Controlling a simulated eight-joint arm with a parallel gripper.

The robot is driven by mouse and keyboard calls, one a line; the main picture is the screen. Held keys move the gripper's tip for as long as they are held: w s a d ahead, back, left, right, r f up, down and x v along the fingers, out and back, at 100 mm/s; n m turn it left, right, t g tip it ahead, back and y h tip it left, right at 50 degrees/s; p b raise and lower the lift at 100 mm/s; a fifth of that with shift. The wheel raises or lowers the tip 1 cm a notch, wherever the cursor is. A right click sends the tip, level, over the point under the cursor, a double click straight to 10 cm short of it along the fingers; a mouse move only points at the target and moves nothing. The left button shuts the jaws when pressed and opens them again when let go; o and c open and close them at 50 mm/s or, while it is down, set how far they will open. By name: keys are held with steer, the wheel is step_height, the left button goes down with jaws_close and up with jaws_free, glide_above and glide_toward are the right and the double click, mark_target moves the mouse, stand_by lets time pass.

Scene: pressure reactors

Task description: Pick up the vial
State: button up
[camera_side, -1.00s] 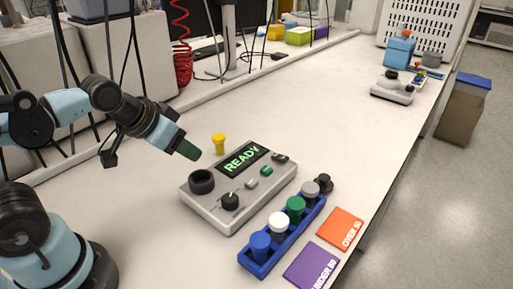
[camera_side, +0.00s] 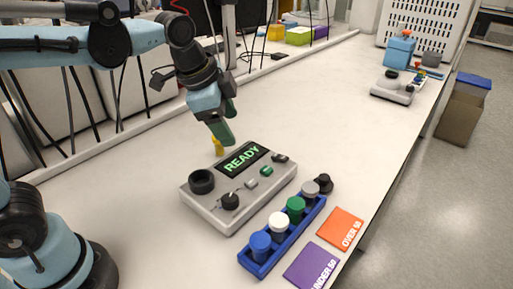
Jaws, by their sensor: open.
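A small yellow vial (camera_side: 218,148) stands on the white bench behind the grey device. Its upper part is hidden by my gripper. My gripper (camera_side: 227,121) has green fingers, points down and is open. It is above and in front of the yellow vial in this view; I cannot tell the exact gap. Several more vials stand in the blue rack (camera_side: 253,269), with blue (camera_side: 260,243), white (camera_side: 279,221), green (camera_side: 296,206) and grey (camera_side: 311,189) caps. A black-capped piece (camera_side: 323,182) is at the rack's far end.
The grey device (camera_side: 229,215) shows READY on its screen (camera_side: 244,158) and has a round black port (camera_side: 201,181). An orange OVER 50 card (camera_side: 340,227) and a purple UNDER 50 card (camera_side: 311,267) lie right of the rack. Cables hang at the left.

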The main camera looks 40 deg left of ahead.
steer(key=w+d+m+g, duration=0.3)
steer(key=w+d+m, duration=0.3)
steer(key=d+m, duration=0.25)
steer(key=m+g, duration=0.2)
steer(key=m, duration=0.8)
glide_above(311, 186)
step_height(311, 186, down, 3)
steer(key=shift+y, duration=0.4)
step_height(311, 186, down, 12)
steer(key=shift+f, duration=0.15)
steer(key=shift+c, duration=0.3)
steer(key=c, duration=1.1)
steer(key=shift+o, duration=0.2)
